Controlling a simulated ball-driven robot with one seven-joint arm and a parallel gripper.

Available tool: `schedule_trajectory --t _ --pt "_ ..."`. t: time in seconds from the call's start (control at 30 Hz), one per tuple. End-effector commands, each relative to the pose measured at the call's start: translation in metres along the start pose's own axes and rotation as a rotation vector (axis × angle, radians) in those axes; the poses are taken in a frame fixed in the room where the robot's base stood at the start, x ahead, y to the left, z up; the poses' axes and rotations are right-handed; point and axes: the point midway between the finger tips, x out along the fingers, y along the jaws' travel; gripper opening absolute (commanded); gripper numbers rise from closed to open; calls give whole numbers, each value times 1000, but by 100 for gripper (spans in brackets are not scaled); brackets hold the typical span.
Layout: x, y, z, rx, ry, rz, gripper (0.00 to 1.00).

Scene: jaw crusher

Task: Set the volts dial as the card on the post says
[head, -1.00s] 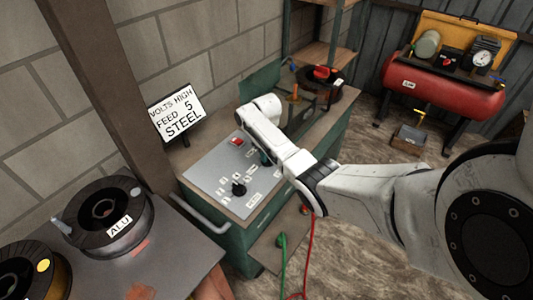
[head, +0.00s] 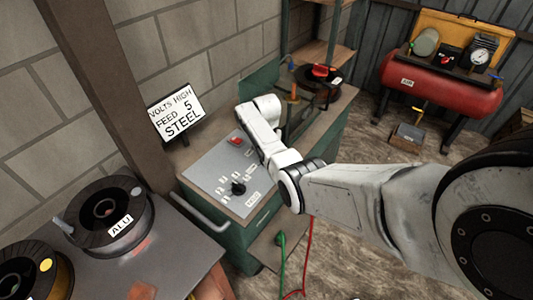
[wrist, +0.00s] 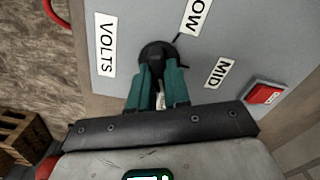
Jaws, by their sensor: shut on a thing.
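The card (head: 176,115) on the post reads "VOLTS HIGH, FEED 5, STEEL". In the wrist view the black round volts dial (wrist: 158,54) sits on the grey panel (wrist: 235,50), beside the VOLTS label (wrist: 107,45). My gripper's teal fingers (wrist: 158,82) are shut on the dial and cover its near part. A thin dark mark runs from the dial toward the LOW label (wrist: 195,18). The MID label (wrist: 218,73) is to its right. I see no HIGH label. In the head view my arm hides the volts dial and my fingers.
Another black dial (head: 238,188), ringed by small labels, and a red switch (head: 235,141) sit on the panel. A wire spool marked ALU (head: 104,212) stands on the left bench. A red compressor (head: 440,92) stands at the back right. Red and green cables hang in front.

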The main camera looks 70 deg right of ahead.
Motion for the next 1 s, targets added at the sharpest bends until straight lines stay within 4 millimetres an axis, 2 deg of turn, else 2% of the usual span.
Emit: schedule_trajectory --t 0.3,0.73,0.77,1.0 --pt "0 0 0 82 1 -1 0" --pt "0 0 0 91 2 -1 0" --pt "0 0 0 91 2 -1 18" --pt "0 0 0 90 1 -1 41"
